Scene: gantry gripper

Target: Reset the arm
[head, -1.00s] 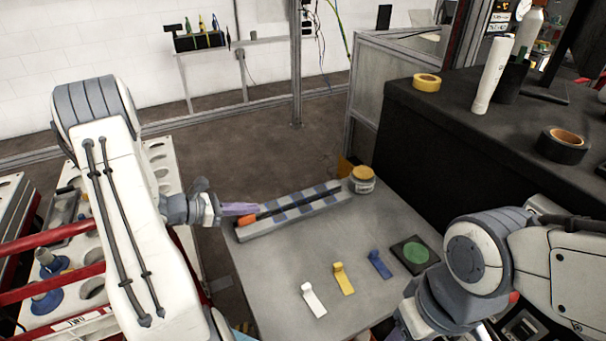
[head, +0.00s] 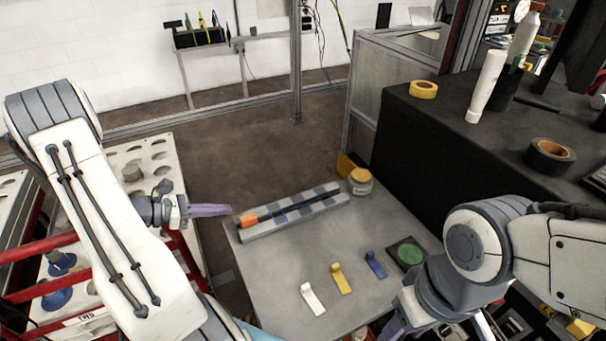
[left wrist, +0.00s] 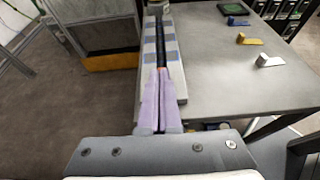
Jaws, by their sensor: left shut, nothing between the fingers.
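My left gripper (head: 228,210) is shut and empty, its purple fingers pointing right in the head view. Its tips are just left of the grey rail (head: 318,205) and apart from the orange block (head: 248,220) at the rail's near left end. In the left wrist view the shut fingers (left wrist: 161,74) line up with the rail's dark groove (left wrist: 161,40) and cover its near end. The orange block is hidden there. My right gripper (head: 391,328) shows only in part at the bottom of the head view; its jaw state is unclear.
The grey table (head: 270,290) holds white (head: 312,299), yellow (head: 341,279) and blue (head: 375,264) hooks, a green disc (head: 410,254) on a dark plate and a jar (head: 361,181). A black bench (head: 420,150) rises at right. A white rack (head: 150,150) stands at left.

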